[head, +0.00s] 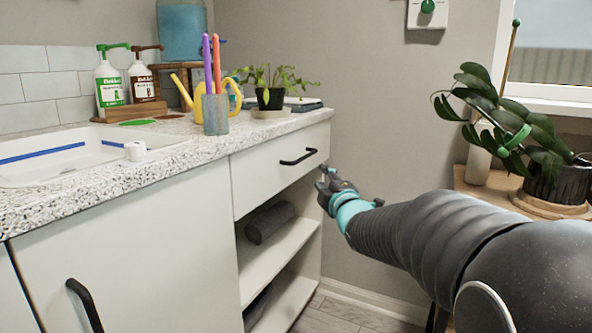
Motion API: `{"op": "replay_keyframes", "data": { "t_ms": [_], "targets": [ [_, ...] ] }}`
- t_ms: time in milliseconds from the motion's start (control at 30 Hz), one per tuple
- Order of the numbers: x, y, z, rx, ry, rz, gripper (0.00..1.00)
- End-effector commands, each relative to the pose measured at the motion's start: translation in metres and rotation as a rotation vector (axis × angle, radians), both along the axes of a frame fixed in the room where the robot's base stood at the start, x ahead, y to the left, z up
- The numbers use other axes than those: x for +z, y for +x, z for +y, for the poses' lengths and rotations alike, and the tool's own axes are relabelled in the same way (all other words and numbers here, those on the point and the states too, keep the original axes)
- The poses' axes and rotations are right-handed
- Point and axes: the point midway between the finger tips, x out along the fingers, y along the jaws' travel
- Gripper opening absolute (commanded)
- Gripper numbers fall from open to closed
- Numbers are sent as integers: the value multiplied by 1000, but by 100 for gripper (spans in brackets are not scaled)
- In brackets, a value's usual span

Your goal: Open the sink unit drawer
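The sink unit drawer (262,178) is a pale front under the speckled worktop, at the right end of the unit. It looks flush with the unit, so it appears closed. Its black bar handle (298,158) is in plain view near the drawer's right side. My gripper (325,172) is just right of the handle and slightly lower in the picture, seemingly apart from it. The gripper is small and seen from behind, so its finger opening is unclear. I see nothing held in it.
Open shelves with a dark rolled item (270,222) lie below the drawer. The worktop (200,140) carries a sink, bottles, a yellow watering can (186,92), a pen cup (215,114) and a potted plant (268,97). A larger plant (555,184) stands on a wooden stand at right.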

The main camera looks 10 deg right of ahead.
Motion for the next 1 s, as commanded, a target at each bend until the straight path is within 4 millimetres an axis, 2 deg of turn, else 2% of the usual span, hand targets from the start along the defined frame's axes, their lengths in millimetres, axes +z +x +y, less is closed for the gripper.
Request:
{"op": "replay_keyframes", "data": {
  "t_ms": [267,800,1000],
  "targets": [
    [2,22,4,19,-44,-47,37],
    [14,115,18,17,-43,-44,37],
    [17,136,21,17,-42,-43,37]
  ]
}}
